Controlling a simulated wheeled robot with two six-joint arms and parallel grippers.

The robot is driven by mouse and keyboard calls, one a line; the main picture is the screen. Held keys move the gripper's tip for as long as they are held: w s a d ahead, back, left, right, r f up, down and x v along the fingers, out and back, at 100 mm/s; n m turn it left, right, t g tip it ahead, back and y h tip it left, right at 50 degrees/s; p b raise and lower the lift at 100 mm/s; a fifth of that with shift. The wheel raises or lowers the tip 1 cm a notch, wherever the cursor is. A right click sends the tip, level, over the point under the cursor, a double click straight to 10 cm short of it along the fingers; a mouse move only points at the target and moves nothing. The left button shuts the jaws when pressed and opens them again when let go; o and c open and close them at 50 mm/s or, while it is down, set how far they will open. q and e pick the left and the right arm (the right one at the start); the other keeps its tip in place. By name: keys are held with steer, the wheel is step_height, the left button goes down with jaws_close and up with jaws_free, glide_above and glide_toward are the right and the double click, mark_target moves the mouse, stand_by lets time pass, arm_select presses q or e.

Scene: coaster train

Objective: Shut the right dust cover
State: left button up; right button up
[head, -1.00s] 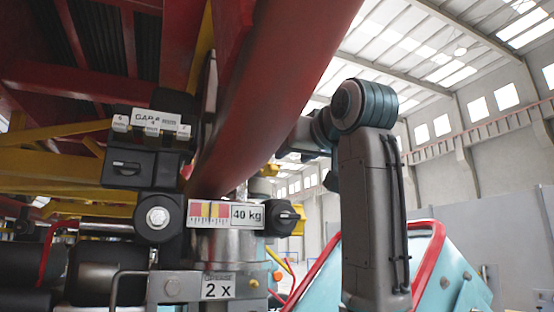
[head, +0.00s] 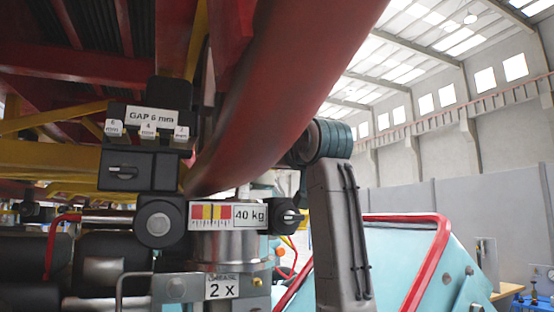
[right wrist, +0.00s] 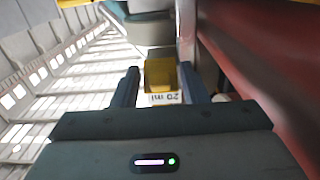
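In the right wrist view a small yellow open-fronted part (right wrist: 160,74), possibly the right dust cover, sits straight ahead above a white "20 ml" label (right wrist: 164,98). My right gripper (right wrist: 159,82) is open, with one dark finger on each side of the yellow part. I cannot tell whether either finger touches it. In the head view my right arm stands right of the column (head: 232,248), its gripper hidden behind its own links. A bit of yellow (head: 303,222) shows beside the black knob (head: 286,217). My left gripper is in neither view.
A thick red rail (head: 285,90) slopes overhead, close to my right arm; red also fills the wrist view's right side (right wrist: 270,60). A "40 kg" gauge plate (head: 228,215) and "GAP 6 mm" block (head: 150,116) are on the left. A light-blue panel with red tubing (head: 400,255) stands behind.

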steer(key=c, duration=0.7)
steer(key=shift+o, duration=0.2)
steer(key=shift+r, duration=0.1)
steer(key=shift+r+g+h, duration=0.2)
steer(key=shift+r+g, duration=0.05)
steer(key=shift+g, duration=0.4)
steer(key=shift+r+g+h, duration=0.2)
steer(key=shift+r+g, duration=0.05)
steer(key=shift+g, duration=0.4)
steer(key=shift+w+r+g+h, duration=0.1)
steer(key=shift+r+g+h, duration=0.2)
steer(key=shift+g, duration=0.55)
steer(key=shift+r+g+h, duration=0.2)
steer(key=shift+g+h, duration=0.1)
steer(key=shift+g, duration=0.55)
steer(key=shift+w+r+g, duration=0.1)
steer(key=shift+r+g, duration=0.05)
steer(key=shift+g, duration=0.25)
steer(key=o, duration=0.7)
steer(key=shift+a, duration=0.1)
steer(key=shift+c, duration=0.2)
